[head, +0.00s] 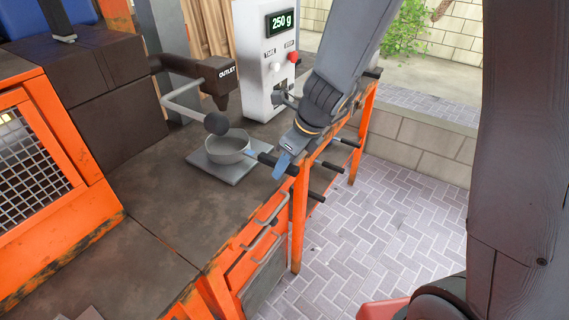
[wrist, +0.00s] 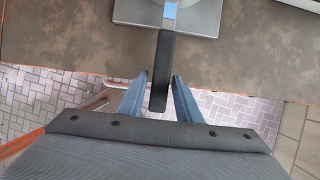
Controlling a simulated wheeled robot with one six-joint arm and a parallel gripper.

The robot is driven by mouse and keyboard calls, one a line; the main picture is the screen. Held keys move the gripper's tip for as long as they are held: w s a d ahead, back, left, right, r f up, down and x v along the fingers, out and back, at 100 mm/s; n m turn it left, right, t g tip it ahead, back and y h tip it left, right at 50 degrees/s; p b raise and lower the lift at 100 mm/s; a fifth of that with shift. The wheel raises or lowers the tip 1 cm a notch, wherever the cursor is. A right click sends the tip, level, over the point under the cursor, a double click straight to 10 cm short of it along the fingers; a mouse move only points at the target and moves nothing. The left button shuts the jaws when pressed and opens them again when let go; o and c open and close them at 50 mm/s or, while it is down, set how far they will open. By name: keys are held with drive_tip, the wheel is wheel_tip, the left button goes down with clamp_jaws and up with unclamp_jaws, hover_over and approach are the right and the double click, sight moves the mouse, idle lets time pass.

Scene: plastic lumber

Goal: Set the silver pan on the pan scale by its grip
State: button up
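The silver pan (head: 228,147) sits upright on the flat grey plate of the pan scale (head: 202,163), below the outlet. Its dark grip (head: 262,157) points right, past the bench edge. In the wrist view the grip (wrist: 162,75) runs between the two blue fingers of my gripper (wrist: 160,80), with a narrow gap on each side. My gripper is open. In the head view my gripper (head: 284,163) is at the outer end of the grip, and a finger hides part of it. Most of the pan is outside the wrist view.
The dark outlet nozzle (head: 222,88) and a grey bar with a round knob (head: 215,123) hang close above the pan. A white control box (head: 262,75) behind reads 250 g. An orange mesh cabinet (head: 40,165) stands left. The bench front is clear.

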drive_tip(key=shift+o, duration=0.9)
drive_tip(key=p+v, duration=0.2)
drive_tip(key=v, duration=0.6)
drive_tip(key=s+d+f+n+g+h, duration=0.1)
drive_tip(key=s+d+n, duration=0.4)
drive_tip(key=n, duration=0.8)
drive_tip(key=s+d+f+n+h, duration=0.1)
drive_tip(key=s+d+n, duration=0.5)
drive_tip(key=n, duration=0.6)
drive_tip(key=shift+s+d+n+g+h, duration=0.25)
drive_tip(key=shift+s+n+g+h, duration=0.15)
drive_tip(key=shift+s+h, duration=0.4)
drive_tip(key=shift+w, duration=0.1)
